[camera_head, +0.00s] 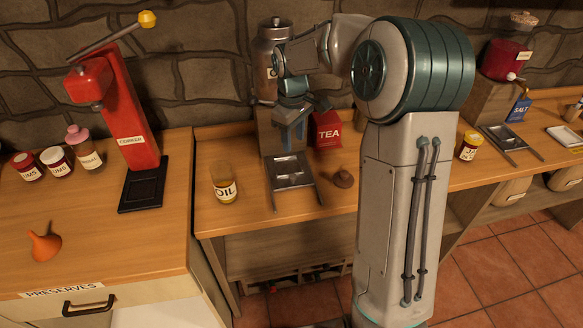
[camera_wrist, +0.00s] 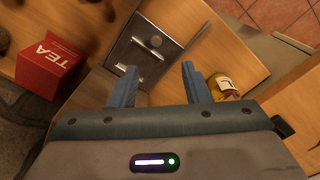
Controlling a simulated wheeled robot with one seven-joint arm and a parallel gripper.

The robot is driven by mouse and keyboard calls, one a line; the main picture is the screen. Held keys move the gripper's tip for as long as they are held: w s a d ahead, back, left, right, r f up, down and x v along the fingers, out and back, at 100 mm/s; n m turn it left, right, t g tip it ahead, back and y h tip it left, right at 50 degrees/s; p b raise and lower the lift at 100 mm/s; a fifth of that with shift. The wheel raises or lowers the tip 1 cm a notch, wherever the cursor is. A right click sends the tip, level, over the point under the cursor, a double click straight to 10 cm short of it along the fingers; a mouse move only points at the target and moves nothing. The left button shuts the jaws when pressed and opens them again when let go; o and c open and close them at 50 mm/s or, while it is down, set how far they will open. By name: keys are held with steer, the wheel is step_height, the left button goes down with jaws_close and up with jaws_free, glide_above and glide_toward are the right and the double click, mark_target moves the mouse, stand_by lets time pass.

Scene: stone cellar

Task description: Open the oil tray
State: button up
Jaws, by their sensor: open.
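A grey metal tray (camera_head: 291,171) with two side rails lies on the wooden counter below a tall metal canister (camera_head: 270,52) on a stand (camera_head: 270,140). A yellow glass labelled OIL (camera_head: 223,186) stands to its left. The canister's own label is mostly hidden by my arm. My gripper (camera_head: 293,142) points down in front of the stand, above the back of the tray, with its blue fingers apart and empty. In the wrist view, the metal tray (camera_wrist: 136,56) with a round knob lies beyond the fingertips of my gripper (camera_wrist: 157,77), and the oil glass (camera_wrist: 222,86) is beside the right finger.
A red TEA packet (camera_head: 327,129) stands close on the right, with a small brown object (camera_head: 343,178) in front of it. A red corker (camera_head: 125,110) and several jars stand on the left counter. A similar metal tray (camera_head: 503,137) lies farther right.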

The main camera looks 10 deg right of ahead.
mark_target(293, 176)
steer(key=shift+n, duration=0.3)
steer(key=f, duration=0.5)
steer(key=w+f, duration=0.1)
steer(key=f, duration=0.9)
steer(key=shift+w+d+p, duration=0.1)
steer(key=shift+w+p, duration=0.2)
steer(key=shift+w, duration=0.1)
